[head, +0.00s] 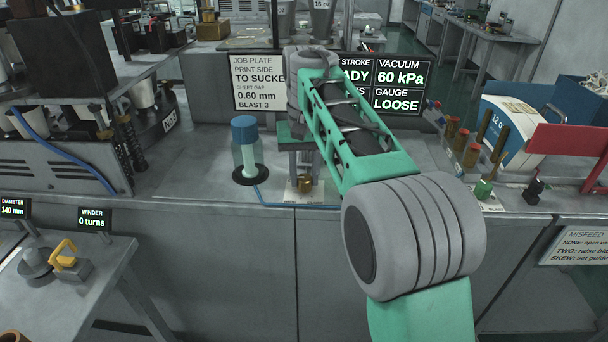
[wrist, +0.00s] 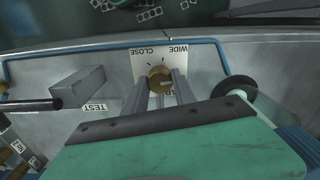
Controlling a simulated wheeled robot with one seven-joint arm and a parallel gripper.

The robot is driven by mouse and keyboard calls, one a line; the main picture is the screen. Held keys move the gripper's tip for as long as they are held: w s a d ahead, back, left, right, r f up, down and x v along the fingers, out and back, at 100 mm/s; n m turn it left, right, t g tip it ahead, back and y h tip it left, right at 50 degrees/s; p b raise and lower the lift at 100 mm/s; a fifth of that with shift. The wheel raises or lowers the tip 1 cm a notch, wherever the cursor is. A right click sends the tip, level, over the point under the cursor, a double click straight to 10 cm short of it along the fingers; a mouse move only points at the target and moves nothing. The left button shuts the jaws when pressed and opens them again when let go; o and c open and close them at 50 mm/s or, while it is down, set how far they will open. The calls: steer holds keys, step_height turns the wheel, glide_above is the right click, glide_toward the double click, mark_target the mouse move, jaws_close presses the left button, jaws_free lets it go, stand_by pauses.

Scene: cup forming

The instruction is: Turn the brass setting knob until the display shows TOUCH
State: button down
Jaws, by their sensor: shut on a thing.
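The brass setting knob (wrist: 159,75) stands on a white plate (wrist: 146,60) marked CLOSE and WIDE, upside down in the wrist view. More lettering on the plate is partly hidden by my fingers. My gripper (wrist: 160,82) has one finger on each side of the knob and is shut on it. In the head view the knob (head: 305,184) shows low beneath my arm, at the bench's front edge. The display (head: 398,85) behind my arm reads GAUGE LOOSE and VACUUM 60 kPa. Its left part is partly covered by my arm.
A blue-capped clear cylinder (head: 245,145) on a dark round base stands left of the knob. A blue tube (wrist: 60,50) runs around the plate. A grey block (wrist: 78,88) lies near a TEST label. A job plate sign (head: 258,83) stands behind.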

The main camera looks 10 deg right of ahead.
mark_target(304, 177)
steer(key=shift+m, duration=1)
steer(key=c, duration=1)
jaws_free()
steer(key=shift+r, duration=0.1)
step_height(304, 177, up, 8)
steer(key=p, duration=0.7)
steer(key=shift+f, duration=0.25)
